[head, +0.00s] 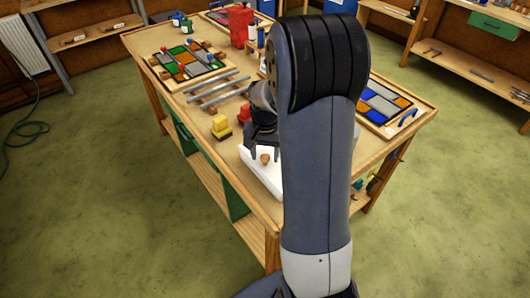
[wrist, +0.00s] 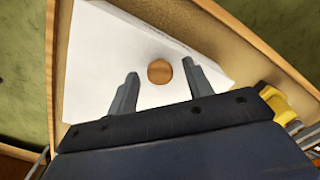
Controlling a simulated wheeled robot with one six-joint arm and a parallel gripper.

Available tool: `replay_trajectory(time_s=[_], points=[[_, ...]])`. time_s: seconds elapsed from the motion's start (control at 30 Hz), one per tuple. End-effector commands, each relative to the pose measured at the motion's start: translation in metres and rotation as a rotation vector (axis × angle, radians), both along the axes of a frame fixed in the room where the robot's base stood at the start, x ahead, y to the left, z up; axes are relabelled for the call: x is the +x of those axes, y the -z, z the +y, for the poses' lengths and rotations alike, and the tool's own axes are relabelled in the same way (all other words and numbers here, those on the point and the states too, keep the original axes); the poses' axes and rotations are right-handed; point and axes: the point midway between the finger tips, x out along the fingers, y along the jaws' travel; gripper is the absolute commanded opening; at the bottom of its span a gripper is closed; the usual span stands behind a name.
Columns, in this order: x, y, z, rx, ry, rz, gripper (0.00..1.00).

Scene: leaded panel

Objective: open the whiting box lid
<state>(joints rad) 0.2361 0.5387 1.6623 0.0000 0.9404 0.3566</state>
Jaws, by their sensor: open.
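The whiting box (head: 259,177) is white and stands near the front corner of the workbench, partly hidden by my arm in the head view. Its white lid (wrist: 110,60) lies flat in the wrist view and looks closed. A round wooden knob (wrist: 159,71) sits on the lid and also shows in the head view (head: 265,159). My gripper (wrist: 160,76) is open, with one finger on each side of the knob and a gap to both. In the head view my gripper (head: 265,150) is over the box; I cannot tell its exact height above the lid.
A yellow object (head: 221,127) and a red one (head: 244,113) stand behind the box. Metal strips on a rack (head: 215,90), a coloured glass panel (head: 190,63) and a red can (head: 240,25) lie farther back. The bench edge (wrist: 52,60) runs close to the box.

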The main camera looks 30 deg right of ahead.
Motion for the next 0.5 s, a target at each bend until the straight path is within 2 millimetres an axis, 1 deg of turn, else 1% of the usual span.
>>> replay_trajectory(time_s=[0.03, 0.07, 0.5], points=[[0.0, -0.0001, 0.0, 0.0, 0.0, 0.0, 0.47], [0.0, -0.0002, 0.0, 0.0, 0.0, 0.0, 0.44], [0.0, -0.0005, 0.0, 0.0, 0.0, 0.0, 0.08]])
